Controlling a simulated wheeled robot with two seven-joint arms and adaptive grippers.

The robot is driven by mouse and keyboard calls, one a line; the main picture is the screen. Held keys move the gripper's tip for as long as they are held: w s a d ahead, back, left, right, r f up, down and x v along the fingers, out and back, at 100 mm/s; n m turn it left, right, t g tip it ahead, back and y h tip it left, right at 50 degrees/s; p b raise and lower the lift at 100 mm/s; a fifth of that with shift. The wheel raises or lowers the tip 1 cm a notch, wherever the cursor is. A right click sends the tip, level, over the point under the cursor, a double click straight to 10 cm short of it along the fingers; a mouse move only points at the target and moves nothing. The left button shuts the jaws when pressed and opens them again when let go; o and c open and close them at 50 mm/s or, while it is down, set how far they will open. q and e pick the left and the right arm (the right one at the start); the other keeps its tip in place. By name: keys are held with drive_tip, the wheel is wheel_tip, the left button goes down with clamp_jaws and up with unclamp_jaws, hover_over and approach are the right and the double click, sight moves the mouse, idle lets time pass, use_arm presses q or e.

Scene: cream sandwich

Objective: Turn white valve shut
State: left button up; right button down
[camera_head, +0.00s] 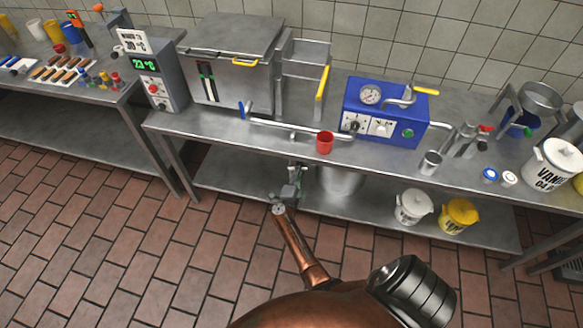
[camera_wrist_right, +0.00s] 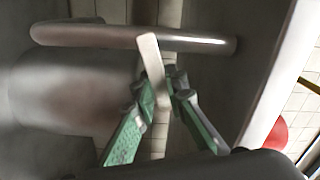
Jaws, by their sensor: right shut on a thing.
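The white valve (camera_wrist_right: 151,62) shows in the right wrist view as a flat white lever lying across a metal pipe (camera_wrist_right: 85,35). My right gripper (camera_wrist_right: 165,86) has green fingers that meet at the lever's lower end and are shut on it. In the head view the right gripper (camera_head: 294,178) is low at the table's front edge, under the pipe run and left of the red cup. The white lever is too small and covered to make out there. My left gripper is in neither view.
White (camera_head: 413,207) and yellow (camera_head: 458,215) buckets stand on the lower shelf. The tiled floor in front is clear.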

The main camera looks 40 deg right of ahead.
drive_tip(key=m, duration=0.1)
drive_tip(key=f+m+b, duration=0.1)
drive_tip(key=shift+s+f+m, duration=0.1)
drive_tip(key=shift+f+m, duration=0.15)
drive_tip(key=shift+m, duration=0.35)
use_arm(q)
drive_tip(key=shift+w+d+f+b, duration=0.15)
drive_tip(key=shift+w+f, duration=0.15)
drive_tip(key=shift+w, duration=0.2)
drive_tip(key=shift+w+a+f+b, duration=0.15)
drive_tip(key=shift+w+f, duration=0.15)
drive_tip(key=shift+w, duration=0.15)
use_arm(e)
drive_tip(key=shift+f+m, duration=0.15)
drive_tip(key=shift+m, duration=0.25)
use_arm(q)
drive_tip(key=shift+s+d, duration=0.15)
